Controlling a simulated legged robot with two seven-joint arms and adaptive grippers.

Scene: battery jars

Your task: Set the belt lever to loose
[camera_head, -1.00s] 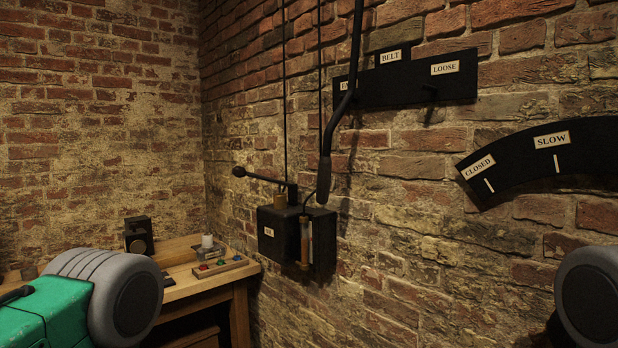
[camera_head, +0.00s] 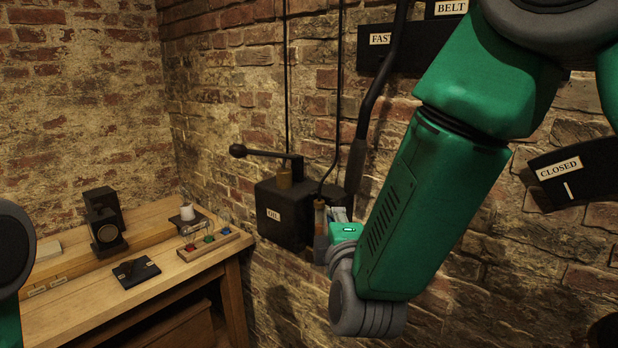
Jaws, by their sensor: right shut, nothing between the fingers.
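The belt lever (camera_head: 374,90) is a long dark rod that hangs from above in front of the brick wall. Its thicker grip (camera_head: 356,165) is at the lower end. The lever crosses the label plate just right of the FAST label (camera_head: 381,39), under the BELT label (camera_head: 452,8). The LOOSE end of the plate is hidden behind my right arm. My right gripper (camera_head: 339,214) is shut and empty just below the lever's grip, in front of the black wall box. I cannot tell whether it touches either. My left gripper is out of view; only part of my left arm shows.
A black box (camera_head: 283,212) with a ball-ended handle (camera_head: 265,152) is on the wall close to my right gripper. A wooden bench (camera_head: 150,290) at left carries small items. A curved plate marked CLOSED (camera_head: 559,169) is right of my arm.

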